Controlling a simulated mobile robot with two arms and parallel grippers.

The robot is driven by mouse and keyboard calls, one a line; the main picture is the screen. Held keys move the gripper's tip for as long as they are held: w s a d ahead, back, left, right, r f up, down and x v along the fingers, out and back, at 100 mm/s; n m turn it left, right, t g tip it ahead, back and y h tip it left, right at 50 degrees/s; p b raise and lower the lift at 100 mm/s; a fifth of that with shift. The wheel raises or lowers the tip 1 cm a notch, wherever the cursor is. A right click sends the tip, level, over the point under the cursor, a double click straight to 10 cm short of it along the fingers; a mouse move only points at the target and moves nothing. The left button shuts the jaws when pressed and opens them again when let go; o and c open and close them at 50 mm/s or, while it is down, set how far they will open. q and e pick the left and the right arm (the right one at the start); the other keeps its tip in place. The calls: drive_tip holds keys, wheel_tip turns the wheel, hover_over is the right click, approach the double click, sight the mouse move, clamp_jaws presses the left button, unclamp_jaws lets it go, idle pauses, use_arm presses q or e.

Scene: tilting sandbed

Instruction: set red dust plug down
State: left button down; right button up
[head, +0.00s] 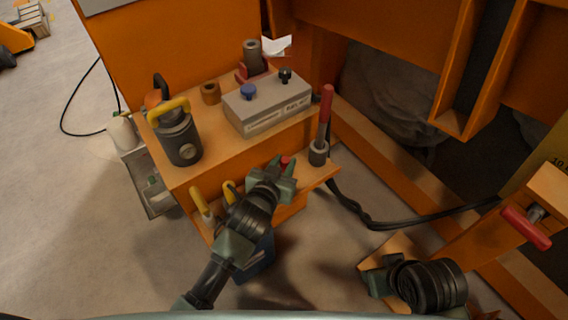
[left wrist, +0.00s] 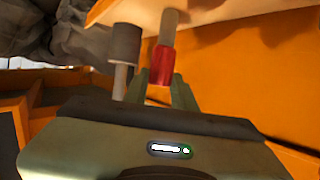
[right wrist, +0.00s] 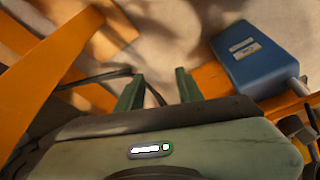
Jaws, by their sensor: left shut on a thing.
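The red dust plug (head: 285,161) shows as a small red end at the front edge of the orange bench's upper top. My left gripper (head: 283,172) is shut on it. In the left wrist view the red plug (left wrist: 161,66) sits between the two fingertips, with a grey cylinder in line beyond it. I cannot tell whether plug and cylinder are joined. My right gripper (right wrist: 158,80) is open and empty in the right wrist view, above the floor area; its fingers are hard to make out in the head view.
The orange bench (head: 205,160) carries a grey box (head: 268,102), a grey canister with a yellow handle (head: 179,138) and a red-handled lever (head: 325,115) close to the left gripper. A blue box (right wrist: 255,60) is near the right gripper. A black cable (head: 375,225) lies at right.

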use_arm(q)
drive_tip(key=shift+f, duration=0.15)
drive_tip(key=c, duration=1.1)
unclamp_jaws()
drive_tip(key=shift+c, duration=0.2)
drive_tip(key=shift+s+r, duration=0.15)
drive_tip(key=shift+r, duration=0.1)
drive_tip(key=p+v, duration=0.2)
drive_tip(key=v, duration=0.9)
drive_tip(key=shift+s+p, duration=0.35)
drive_tip(key=shift+p, duration=0.05)
use_arm(e)
drive_tip(key=s+x, duration=0.1)
drive_tip(key=x, duration=0.9)
drive_tip(key=shift+s+a+f+g, duration=0.15)
drive_tip(key=shift+s+f+g, duration=0.1)
drive_tip(key=shift+g, duration=0.05)
use_arm(q)
drive_tip(key=shift+a+r, duration=0.1)
drive_tip(key=shift+a, duration=0.05)
